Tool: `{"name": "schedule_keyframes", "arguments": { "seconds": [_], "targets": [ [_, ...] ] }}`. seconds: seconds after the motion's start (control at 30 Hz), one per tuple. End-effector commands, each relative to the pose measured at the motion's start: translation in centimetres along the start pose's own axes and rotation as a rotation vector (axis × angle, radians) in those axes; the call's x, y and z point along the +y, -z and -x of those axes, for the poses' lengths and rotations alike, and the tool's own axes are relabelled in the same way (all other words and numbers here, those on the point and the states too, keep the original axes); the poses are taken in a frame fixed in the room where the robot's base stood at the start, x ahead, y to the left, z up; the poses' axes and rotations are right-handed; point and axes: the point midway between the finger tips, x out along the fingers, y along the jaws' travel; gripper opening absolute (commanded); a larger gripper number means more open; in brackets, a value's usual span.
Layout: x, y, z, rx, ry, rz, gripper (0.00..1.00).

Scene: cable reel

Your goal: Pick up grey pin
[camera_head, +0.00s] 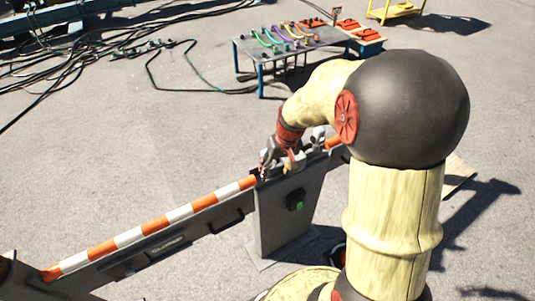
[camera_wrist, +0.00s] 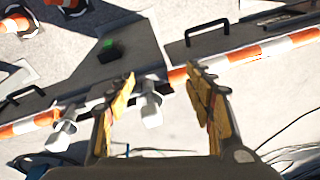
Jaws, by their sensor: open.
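A light grey pin (camera_wrist: 151,110) with a faceted head shows in the wrist view between the two fingers of my gripper (camera_wrist: 161,75), nearer the left finger. A second grey pin (camera_wrist: 62,134) lies left of the left finger. My gripper is open, with its yellow-orange fingers spread and nothing held between them. In the head view my gripper (camera_head: 272,160) is at the top of the grey barrier post (camera_head: 290,215). A grey pin (camera_head: 318,133) shows beside it there. I cannot tell whether any finger touches a pin.
The orange-and-white striped barrier arm (camera_head: 130,236) runs left from the post, with black handles on its panel. A table (camera_head: 285,50) with coloured cables stands at the back. Loose black cables (camera_head: 75,60) lie at the upper left. Orange cones (camera_wrist: 18,20) show in the wrist view.

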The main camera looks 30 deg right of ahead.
Motion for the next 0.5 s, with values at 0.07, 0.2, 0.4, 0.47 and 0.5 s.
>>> {"name": "schedule_keyframes", "arguments": {
  "seconds": [0.07, 0.2, 0.4, 0.47, 0.5],
  "targets": [
    [1.1, 2.5, -1.1, 0.022, 0.006, 0.019, 0.53],
    [2.0, 8.2, -2.4, 0.142, -0.011, 0.122, 0.53],
    [2.5, 11.1, -1.4, 0.228, -0.049, 0.238, 0.53],
    [2.5, 11.1, -1.6, 0.23, -0.053, 0.257, 0.53],
    [2.5, 11.2, -1.8, 0.229, -0.053, 0.262, 0.53]
  ]
}}
